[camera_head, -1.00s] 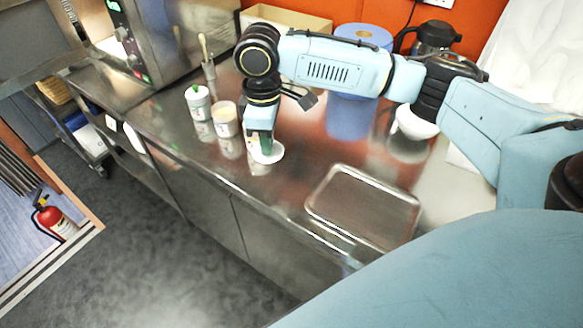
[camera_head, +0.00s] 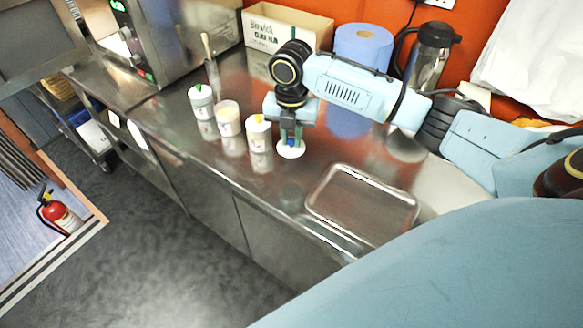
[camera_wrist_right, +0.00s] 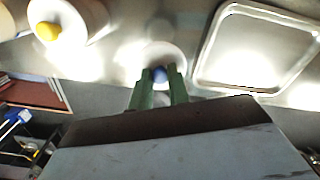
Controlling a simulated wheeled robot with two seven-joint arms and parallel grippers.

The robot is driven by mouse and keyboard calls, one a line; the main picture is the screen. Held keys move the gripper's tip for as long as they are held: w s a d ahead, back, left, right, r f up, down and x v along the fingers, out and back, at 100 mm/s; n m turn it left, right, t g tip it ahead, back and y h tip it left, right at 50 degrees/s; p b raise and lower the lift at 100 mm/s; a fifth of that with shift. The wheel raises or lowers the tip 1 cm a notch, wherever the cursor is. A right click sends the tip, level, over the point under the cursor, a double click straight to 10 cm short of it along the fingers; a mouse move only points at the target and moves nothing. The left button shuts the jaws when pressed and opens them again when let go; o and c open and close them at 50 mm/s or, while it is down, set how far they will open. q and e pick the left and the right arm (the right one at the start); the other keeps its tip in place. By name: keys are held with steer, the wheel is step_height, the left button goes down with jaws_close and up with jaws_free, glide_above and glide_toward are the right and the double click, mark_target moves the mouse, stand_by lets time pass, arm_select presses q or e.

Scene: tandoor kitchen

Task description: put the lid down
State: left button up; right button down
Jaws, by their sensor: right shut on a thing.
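My right gripper (camera_head: 291,137) points down and is shut on the blue knob of a round white lid (camera_head: 291,150). In the right wrist view, the green fingers (camera_wrist_right: 160,88) close around the blue knob (camera_wrist_right: 159,74), with the white disc beneath. The lid is level, over the steel counter between the jars and the tray; I cannot tell whether it touches. Left of it stand a yellow-knobbed jar (camera_head: 258,132), a jar with a pale top and no visible knob (camera_head: 228,119), and a green-knobbed jar (camera_head: 201,103). My left gripper is not in view.
An empty metal tray (camera_head: 322,213) lies right of the lid, near the counter's front edge. A blue paper roll (camera_head: 363,48), a cardboard box (camera_head: 288,30) and a steel flask (camera_head: 430,58) stand behind. Bare counter (camera_head: 270,190) lies in front of the lid.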

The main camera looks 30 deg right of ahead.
mark_target(291, 172)
step_height(291, 172, down, 10)
steer(key=shift+r, duration=0.25)
steer(key=shift+f+b, duration=0.1)
steer(key=shift+b, duration=0.2)
steer(key=c, duration=1.3)
jaws_free()
steer(key=shift+c, duration=0.2)
step_height(291, 172, up, 12)
steer(key=shift+r+p, duration=0.15)
steer(key=shift+p, duration=0.3)
